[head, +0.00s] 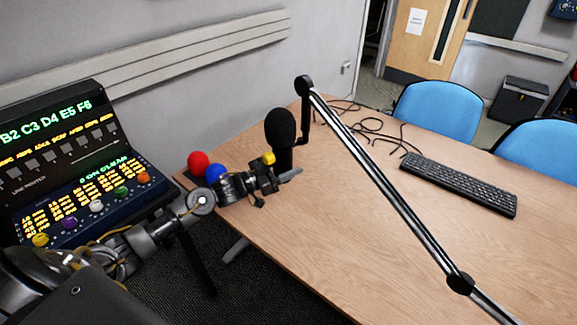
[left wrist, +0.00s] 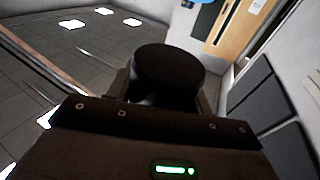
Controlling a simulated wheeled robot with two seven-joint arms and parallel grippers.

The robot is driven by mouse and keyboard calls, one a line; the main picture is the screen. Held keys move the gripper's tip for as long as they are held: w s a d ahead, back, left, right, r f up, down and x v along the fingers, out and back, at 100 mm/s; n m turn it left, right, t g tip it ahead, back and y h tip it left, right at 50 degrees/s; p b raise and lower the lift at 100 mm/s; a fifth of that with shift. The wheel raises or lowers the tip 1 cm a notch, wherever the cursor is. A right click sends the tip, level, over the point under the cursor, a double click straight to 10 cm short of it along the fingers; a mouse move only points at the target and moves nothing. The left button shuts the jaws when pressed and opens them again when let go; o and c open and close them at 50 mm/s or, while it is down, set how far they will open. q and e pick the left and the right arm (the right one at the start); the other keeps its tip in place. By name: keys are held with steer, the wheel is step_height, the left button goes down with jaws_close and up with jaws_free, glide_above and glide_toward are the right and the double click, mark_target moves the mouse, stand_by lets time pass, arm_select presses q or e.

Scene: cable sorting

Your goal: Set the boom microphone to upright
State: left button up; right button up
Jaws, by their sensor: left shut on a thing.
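The boom microphone (head: 281,130) is black with a round foam head, and stands about upright at the end of its boom arm (head: 385,190) in the head view. The silver boom arm slopes from a black joint at the top left down to the lower right. My left gripper (head: 283,172) reaches in from the left and is shut on the microphone's lower body, below the foam. In the left wrist view a dark round end of the microphone (left wrist: 170,68) sits between the fingers. The gripped part is mostly hidden by the fingers. My right gripper is not in view.
The wooden table (head: 330,250) holds a black keyboard (head: 460,184) and loose black cables (head: 365,125). A control panel (head: 80,165) with lit displays stands at left. A red ball (head: 198,162) and a blue ball (head: 215,173) show beside my left wrist. Blue chairs (head: 440,108) stand behind the table.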

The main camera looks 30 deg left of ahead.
arm_select(q)
steer(key=shift+w+a+r, duration=0.1)
steer(key=shift+r, duration=0.05)
steer(key=o, duration=1.4)
steer(key=b+v, duration=0.1)
steer(key=v, duration=0.3)
steer(key=b+v, duration=0.1)
steer(key=v, duration=0.4)
steer(key=shift+s+a+f, duration=0.1)
steer(key=shift+s+f, duration=0.15)
steer(key=shift+s, duration=0.05)
steer(key=shift+s+a, duration=0.45)
steer(key=shift+s, duration=0.1)
